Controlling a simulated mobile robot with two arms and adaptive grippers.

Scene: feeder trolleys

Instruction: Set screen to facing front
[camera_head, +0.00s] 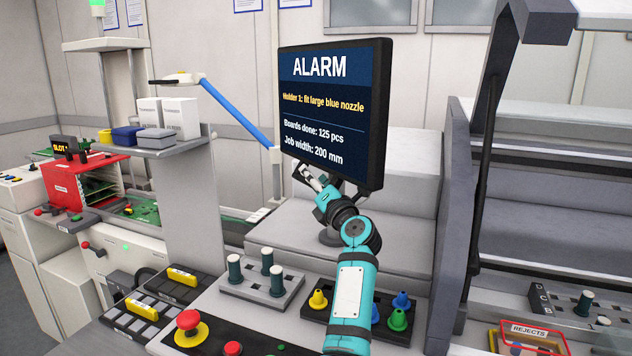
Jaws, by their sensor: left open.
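The screen (332,105) is a dark flat panel showing "ALARM" and a line about fitting a large blue nozzle to holder 1. Its face is readable and turned slightly to the left, with its right side edge showing. My left gripper (310,174) is at the screen's lower left corner, at the end of my teal arm. It is open, and its fingers overlap the lower edge in the picture. I cannot tell whether they touch the screen. The screen's mount is mostly hidden behind my wrist. My right gripper is not in view.
A blue rod (236,112) slopes down just left of the screen. Below are a grey holder block (262,290), several coloured nozzles (398,320) and a red emergency button (188,320). A dark upright frame (487,130) stands right of the screen.

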